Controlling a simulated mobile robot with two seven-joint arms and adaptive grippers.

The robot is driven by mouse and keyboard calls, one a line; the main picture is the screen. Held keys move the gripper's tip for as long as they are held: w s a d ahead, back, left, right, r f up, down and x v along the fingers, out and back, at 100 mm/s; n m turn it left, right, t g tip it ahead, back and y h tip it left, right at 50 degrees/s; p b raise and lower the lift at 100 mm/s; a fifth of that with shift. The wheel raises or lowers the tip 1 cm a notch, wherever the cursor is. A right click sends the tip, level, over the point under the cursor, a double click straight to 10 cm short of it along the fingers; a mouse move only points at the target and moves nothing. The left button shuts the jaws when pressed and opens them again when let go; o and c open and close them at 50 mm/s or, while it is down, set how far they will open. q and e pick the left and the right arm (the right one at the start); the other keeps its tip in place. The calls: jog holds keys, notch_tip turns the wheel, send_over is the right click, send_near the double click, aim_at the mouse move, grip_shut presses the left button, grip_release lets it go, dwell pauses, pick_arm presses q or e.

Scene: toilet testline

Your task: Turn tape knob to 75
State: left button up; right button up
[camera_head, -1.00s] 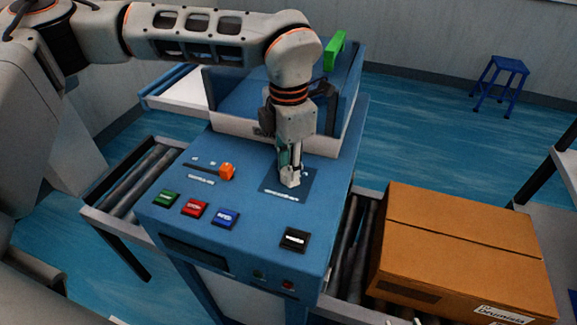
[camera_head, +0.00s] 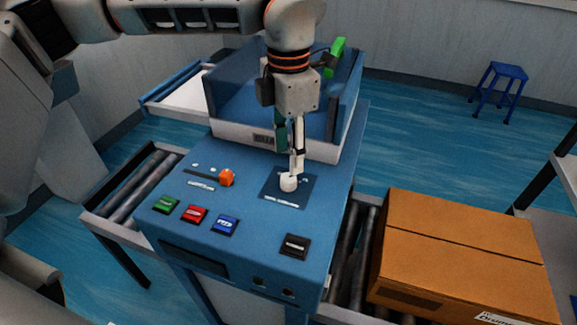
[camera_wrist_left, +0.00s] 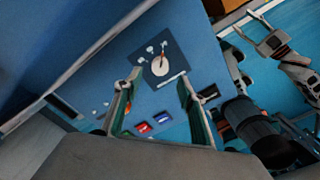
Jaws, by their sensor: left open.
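The tape knob (camera_head: 289,183) is a small white round knob on a dark blue square plate (camera_head: 270,190) on top of the blue machine. In the left wrist view the knob (camera_wrist_left: 160,67) shows a red-orange pointer mark, with small white labels around it; the numbers are too small to read. My left gripper (camera_head: 297,174) points down just above and behind the knob. In the left wrist view its fingers (camera_wrist_left: 158,82) are apart with nothing between them.
An orange slider knob (camera_head: 227,177) stands left of the plate. Green (camera_head: 165,204), red (camera_head: 194,214), blue (camera_head: 225,225) and black (camera_head: 295,246) buttons line the front. A cardboard box (camera_head: 460,255) sits on rollers at right. The raised blue housing (camera_head: 235,95) stands behind.

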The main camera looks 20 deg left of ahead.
aim_at(288, 177)
pick_arm(q)
notch_tip(288, 177, up, 6)
jog(key=shift+f, duration=0.15)
jog(key=shift+s+f, duration=0.1)
dwell(0.5)
